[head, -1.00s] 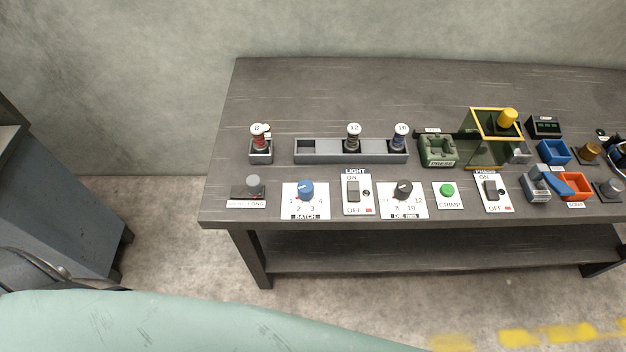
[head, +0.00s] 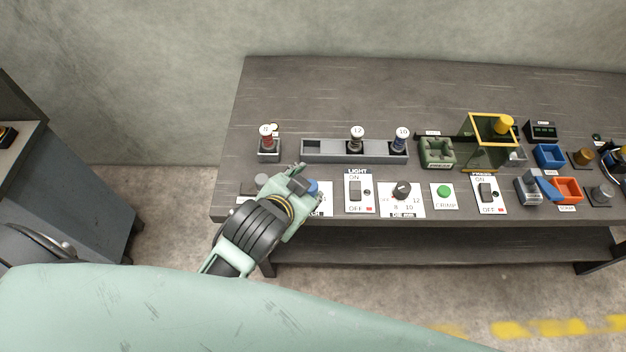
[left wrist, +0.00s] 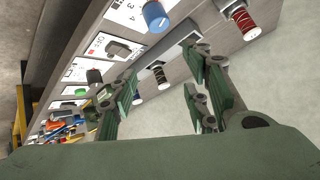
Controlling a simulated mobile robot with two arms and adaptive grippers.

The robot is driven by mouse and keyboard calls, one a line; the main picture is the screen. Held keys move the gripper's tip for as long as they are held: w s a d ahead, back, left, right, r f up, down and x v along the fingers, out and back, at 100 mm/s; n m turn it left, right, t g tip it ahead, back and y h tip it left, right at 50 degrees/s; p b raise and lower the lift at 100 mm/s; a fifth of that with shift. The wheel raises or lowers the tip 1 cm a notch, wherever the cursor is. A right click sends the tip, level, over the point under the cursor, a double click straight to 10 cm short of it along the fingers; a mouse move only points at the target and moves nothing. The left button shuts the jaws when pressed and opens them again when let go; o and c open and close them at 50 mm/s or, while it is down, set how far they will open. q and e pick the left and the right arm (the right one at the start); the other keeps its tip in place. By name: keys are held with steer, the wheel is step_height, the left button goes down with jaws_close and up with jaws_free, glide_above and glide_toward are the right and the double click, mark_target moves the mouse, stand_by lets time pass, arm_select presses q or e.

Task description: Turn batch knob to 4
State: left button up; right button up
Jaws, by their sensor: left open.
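The blue batch knob (head: 312,186) is mostly hidden behind my left gripper in the head view; only a bit of its top and the right edge of its white plate (head: 322,200) show. In the left wrist view the blue knob (left wrist: 155,16) is clear at the top, on its numbered plate (left wrist: 128,12); where it points is too small to tell. My left gripper (head: 296,177) is over the bench's front left, close to the knob. Its fingers (left wrist: 165,90) are spread apart with nothing between them. My right gripper is not in view.
Right of the batch plate are the light switch (head: 355,191), the die knob (head: 402,189) and the green crimp button (head: 443,190). Behind stand a grey rail (head: 325,149) with spools and a red spool (head: 268,142). Farther right are the yellow-framed guard (head: 487,130) and coloured bins.

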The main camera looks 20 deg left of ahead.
arm_select(q)
steer(key=w+d+r+m+t+h, duration=0.4)
steer(key=d+r+m, duration=0.2)
steer(key=d+r, duration=0.45)
steer(key=w+d+r+m+t+h, duration=0.4)
steer(key=w+d+r+m+h, duration=0.1)
steer(key=d+r, duration=0.55)
steer(key=s+d+r+m+g+h, duration=0.3)
steer(key=s+d+m+h, duration=0.15)
steer(key=d+m, duration=0.2)
steer(key=s+d+r+m+g+h, duration=0.2)
steer(key=s+d+m+g+h, duration=0.1)
steer(key=s+d+m+h, duration=0.25)
steer(key=s+d+f+m+g, duration=0.6)
steer(key=s+d+m+g, duration=0.15)
steer(key=m+g, duration=0.65)
steer(key=m+t+y, duration=0.3)
steer(key=m+y, duration=1)
steer(key=y, duration=1.1)
glide_toward(314, 185)
steer(key=a+x, duration=0.1)
steer(key=x, duration=0.2)
steer(key=p+x, duration=0.2)
steer(key=x, duration=0.3)
steer(key=shift+w+d+f, duration=0.1)
steer(key=shift+d+f, duration=0.05)
steer(key=shift+f, duration=0.7)
